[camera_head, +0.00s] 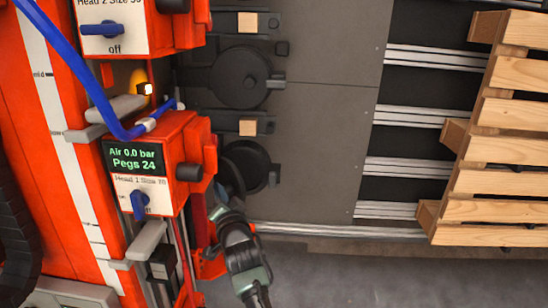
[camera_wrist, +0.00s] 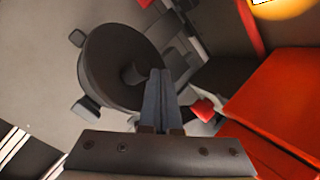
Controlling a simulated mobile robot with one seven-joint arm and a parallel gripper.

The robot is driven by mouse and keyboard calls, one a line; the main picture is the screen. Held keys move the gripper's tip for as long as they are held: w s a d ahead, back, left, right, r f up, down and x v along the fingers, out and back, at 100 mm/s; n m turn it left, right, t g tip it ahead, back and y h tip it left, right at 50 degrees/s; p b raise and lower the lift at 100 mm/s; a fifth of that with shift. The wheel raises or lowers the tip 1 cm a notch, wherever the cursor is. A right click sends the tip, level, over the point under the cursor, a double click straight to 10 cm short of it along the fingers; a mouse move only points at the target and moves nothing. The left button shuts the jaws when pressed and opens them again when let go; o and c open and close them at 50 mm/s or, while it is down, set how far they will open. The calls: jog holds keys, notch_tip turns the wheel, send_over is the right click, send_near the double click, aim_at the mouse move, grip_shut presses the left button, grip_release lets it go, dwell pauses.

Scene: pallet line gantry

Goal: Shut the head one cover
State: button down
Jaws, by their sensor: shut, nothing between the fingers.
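The head one unit is the lower orange box (camera_head: 150,165), with a display reading "Air 0.0 bar, Pegs 24" and a blue on/off switch (camera_head: 139,202). Its round dark cover (camera_head: 252,160) is to its right in the head view, partly hidden. It looks tilted, unlike the flat upper disc, but I cannot tell its exact angle. In the wrist view the round dark part (camera_wrist: 105,65) with a central knob fills the upper middle. My gripper (camera_wrist: 158,75) is shut and empty, its fingertips over the round part's lower right edge. I cannot tell whether they touch it.
The head two box (camera_head: 115,25) is above, with its flat round cover (camera_head: 240,77) beside it. A blue hose (camera_head: 85,80) loops down the left. Orange housing (camera_wrist: 275,105) stands close right of my fingers. A wooden pallet (camera_head: 500,140) lies right, beyond a bare grey plate (camera_head: 320,140).

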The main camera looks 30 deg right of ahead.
aim_at(243, 189)
jog(key=shift+s+d+f+b, duration=0.2)
jog(key=shift+d+b, duration=0.25)
jog(key=shift+d, duration=0.3)
jog(key=shift+s+d+f+b, duration=0.1)
jog(key=shift+d+f+b, duration=0.1)
jog(key=shift+d+b, duration=0.35)
jog(key=shift+s+d, duration=0.1)
jog(key=shift+d, duration=0.5)
jog(key=shift+d+f+b, duration=0.25)
jog(key=shift+d+b, duration=0.25)
jog(key=shift+b, duration=0.2)
jog(key=shift+d+f+b, duration=0.2)
jog(key=shift+d+b, duration=0.3)
jog(key=shift+b, duration=0.15)
jog(key=shift+w+d+f+b, duration=0.1)
jog(key=shift+d+b, duration=0.25)
jog(key=shift+d, duration=0.1)
jog(key=shift+w+d+f+b, duration=0.1)
jog(key=shift+d+b, duration=0.25)
jog(key=shift+d, duration=0.05)
